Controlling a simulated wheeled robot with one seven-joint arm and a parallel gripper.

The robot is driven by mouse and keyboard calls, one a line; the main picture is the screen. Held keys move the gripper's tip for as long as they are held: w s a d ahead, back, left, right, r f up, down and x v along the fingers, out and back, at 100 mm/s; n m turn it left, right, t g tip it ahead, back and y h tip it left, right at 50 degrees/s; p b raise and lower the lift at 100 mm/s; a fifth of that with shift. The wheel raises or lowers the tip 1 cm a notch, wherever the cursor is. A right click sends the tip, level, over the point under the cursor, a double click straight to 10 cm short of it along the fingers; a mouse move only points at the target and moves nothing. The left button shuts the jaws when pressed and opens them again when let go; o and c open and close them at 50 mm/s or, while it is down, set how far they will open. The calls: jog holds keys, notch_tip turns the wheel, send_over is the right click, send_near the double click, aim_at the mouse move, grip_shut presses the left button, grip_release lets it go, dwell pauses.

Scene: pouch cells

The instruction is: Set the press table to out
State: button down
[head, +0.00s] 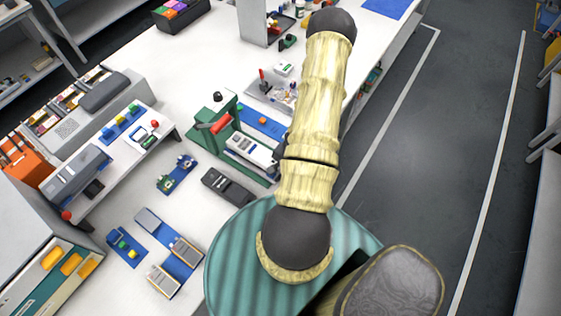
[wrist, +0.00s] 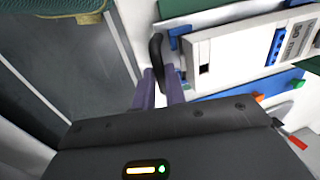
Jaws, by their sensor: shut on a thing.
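The green press (head: 206,137) with a red part on its top stands mid-table in the head view. Its press table (head: 247,150), a white slab with dark markings, reaches from it toward my arm. In the wrist view the press table (wrist: 225,50) fills the upper right, with a curved black handle (wrist: 156,45) at its left end. My gripper (wrist: 160,78) is shut on this black handle, its two purple fingers on either side. In the head view my arm hides the gripper and the handle.
A blue strip with an orange knob (head: 262,121) lies behind the press table. A grey tray of small parts (head: 270,92) stands farther back. A dark grey device (head: 228,186) lies in front of the press. The aisle floor (head: 430,130) right of the table is clear.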

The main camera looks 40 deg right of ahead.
jog(key=shift+s, duration=0.3)
jog(key=shift+d, duration=0.1)
jog(key=c, duration=1.5)
grip_release()
jog(key=shift+s, duration=0.15)
jog(key=shift+o, duration=0.2)
jog(key=shift+d+r, duration=0.1)
jog(key=shift+r, duration=0.7)
jog(key=s+r+b, duration=0.2)
jog(key=s+r, duration=0.1)
jog(key=r, duration=1.2)
jog(key=shift+d+r, duration=0.25)
